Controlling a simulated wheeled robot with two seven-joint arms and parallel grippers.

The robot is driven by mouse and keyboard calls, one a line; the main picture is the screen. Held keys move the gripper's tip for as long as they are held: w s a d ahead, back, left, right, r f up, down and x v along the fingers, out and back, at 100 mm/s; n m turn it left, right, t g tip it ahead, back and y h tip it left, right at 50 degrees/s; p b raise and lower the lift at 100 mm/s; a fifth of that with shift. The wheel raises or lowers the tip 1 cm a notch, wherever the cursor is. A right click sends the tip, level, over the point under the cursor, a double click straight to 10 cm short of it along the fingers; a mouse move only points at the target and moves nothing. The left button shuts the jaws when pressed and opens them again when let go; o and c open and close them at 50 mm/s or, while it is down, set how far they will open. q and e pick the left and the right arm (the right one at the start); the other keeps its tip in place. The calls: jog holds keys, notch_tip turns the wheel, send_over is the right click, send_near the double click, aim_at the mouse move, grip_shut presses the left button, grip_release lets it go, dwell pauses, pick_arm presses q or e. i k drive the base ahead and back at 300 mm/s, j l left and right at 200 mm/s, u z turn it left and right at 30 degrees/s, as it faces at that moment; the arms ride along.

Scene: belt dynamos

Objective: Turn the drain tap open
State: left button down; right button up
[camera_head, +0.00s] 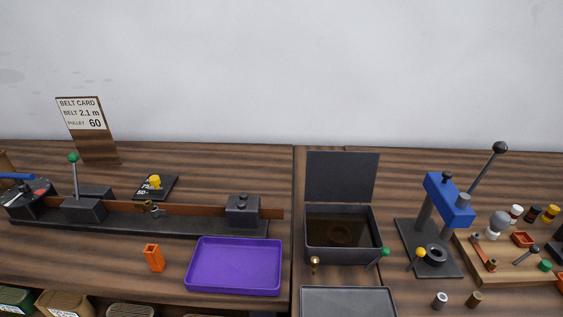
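An open dark grey tank (313,242) stands right of the middle with its lid (342,176) raised at the back. Dark brownish liquid (342,232) shows inside, with a round shape in it. A short lever with a green knob (384,252) sticks out at the tank's front right corner. A small brass fitting (315,262) stands at its front left. I cannot tell for certain which of these two is the drain tap, or whether it is open. Neither of my grippers is in view.
A grey tray (348,302) lies in front of the tank. A purple tray (234,265) and an orange block (153,258) are left. A blue-headed press (449,200) and wooden parts board (510,275) stand right. A long dark rail (180,226) runs left.

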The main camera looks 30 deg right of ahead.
aim_at(314, 262)
jog(key=z, duration=1.3)
